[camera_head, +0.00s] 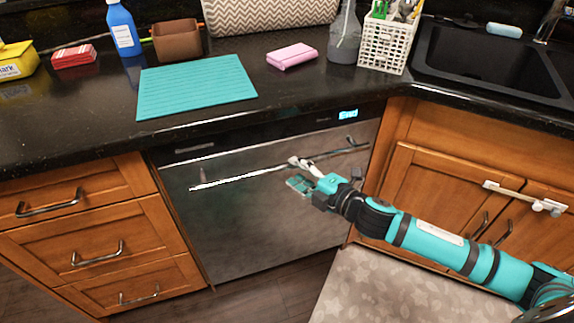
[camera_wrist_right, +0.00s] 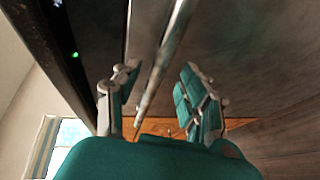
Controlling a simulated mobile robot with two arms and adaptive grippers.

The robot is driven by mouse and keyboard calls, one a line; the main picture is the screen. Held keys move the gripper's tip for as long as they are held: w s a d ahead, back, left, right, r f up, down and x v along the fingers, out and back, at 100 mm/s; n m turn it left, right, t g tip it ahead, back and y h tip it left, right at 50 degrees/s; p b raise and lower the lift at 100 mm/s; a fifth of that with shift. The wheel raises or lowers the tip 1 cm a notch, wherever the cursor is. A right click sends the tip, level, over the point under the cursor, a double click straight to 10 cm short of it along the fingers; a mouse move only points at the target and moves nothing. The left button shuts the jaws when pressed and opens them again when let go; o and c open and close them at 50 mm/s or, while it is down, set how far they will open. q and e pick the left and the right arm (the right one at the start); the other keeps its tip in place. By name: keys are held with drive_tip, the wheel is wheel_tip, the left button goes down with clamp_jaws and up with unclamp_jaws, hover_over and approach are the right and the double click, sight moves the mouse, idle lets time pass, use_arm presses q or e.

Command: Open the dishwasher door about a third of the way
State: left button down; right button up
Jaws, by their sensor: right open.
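The dishwasher door (camera_head: 250,225) is a dark steel panel below the black counter, and it looks shut. Its long bar handle (camera_head: 235,176) runs across the upper part of the door. My right gripper (camera_head: 297,172) is open at the handle, right of its middle. In the right wrist view the bar handle (camera_wrist_right: 165,60) passes between the two spread fingers of my right gripper (camera_wrist_right: 155,100). I cannot tell whether a finger touches the bar. My left gripper is in neither view.
Wooden drawers (camera_head: 75,225) stand left of the dishwasher and wooden cabinet doors (camera_head: 440,190) stand right of it. A patterned mat (camera_head: 375,290) lies on the floor at the front right. A turquoise mat (camera_head: 195,88) and a pink sponge (camera_head: 291,56) lie on the counter.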

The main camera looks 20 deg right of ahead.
sight(290, 168)
drive_tip(key=shift+x, duration=2.15)
clamp_jaws()
